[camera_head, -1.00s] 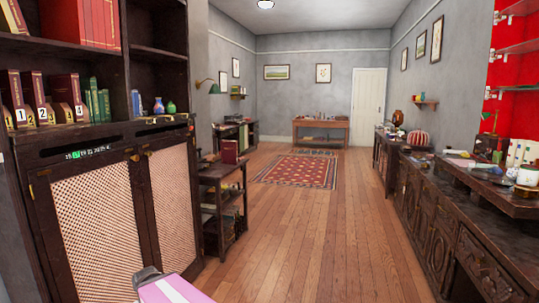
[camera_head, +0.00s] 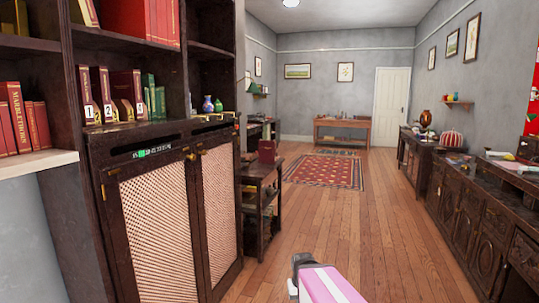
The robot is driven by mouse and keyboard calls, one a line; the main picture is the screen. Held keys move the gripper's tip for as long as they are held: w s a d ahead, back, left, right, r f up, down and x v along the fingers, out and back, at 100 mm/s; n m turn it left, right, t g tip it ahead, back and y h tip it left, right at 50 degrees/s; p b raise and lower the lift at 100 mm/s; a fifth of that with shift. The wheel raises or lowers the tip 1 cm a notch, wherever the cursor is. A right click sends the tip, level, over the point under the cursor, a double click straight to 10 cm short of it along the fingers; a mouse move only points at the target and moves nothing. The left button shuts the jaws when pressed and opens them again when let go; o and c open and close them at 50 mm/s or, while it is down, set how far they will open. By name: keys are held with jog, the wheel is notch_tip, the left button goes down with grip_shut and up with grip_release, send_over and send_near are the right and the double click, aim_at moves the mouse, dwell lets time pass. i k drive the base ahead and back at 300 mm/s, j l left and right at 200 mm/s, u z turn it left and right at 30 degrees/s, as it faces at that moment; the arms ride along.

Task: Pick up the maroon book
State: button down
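A maroon book (camera_head: 267,151) stands upright on top of the small dark side table (camera_head: 258,175), just right of the tall cabinet. It is well ahead of me. Other maroon books, marked 1, 2 and 3, stand on the cabinet shelf, with book 1 (camera_head: 88,97) at the left. A pink and white part of my arm, with a dark grey end, shows at the bottom of the view. No gripper fingers show, so I cannot see whether they hold anything.
The tall dark cabinet (camera_head: 155,225) with woven door panels stands close on the left. A long dark sideboard (camera_head: 475,215) lines the right wall. Bare wooden floor (camera_head: 340,225) runs between them to a red patterned rug (camera_head: 325,172). A white door (camera_head: 391,105) is at the back.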

aim_at(267, 148)
jog(key=u, duration=1.6)
jog(key=i+l+u, duration=0.1)
jog(key=l+u, duration=0.2)
jog(key=l, duration=0.6)
jog(key=l+u, duration=0.3)
jog(key=l, duration=0.65)
jog(key=l+z, duration=0.1)
jog(key=l, duration=0.3)
jog(key=i+l+z, duration=0.15)
jog(key=l, duration=0.3)
jog(key=l+z, duration=0.1)
jog(key=l, duration=0.3)
jog(key=i+l+z, duration=0.1)
jog(key=l, duration=0.3)
jog(key=i+l+z, duration=0.1)
jog(key=l, duration=0.3)
jog(key=i+l+z, duration=0.15)
jog(key=l, duration=0.25)
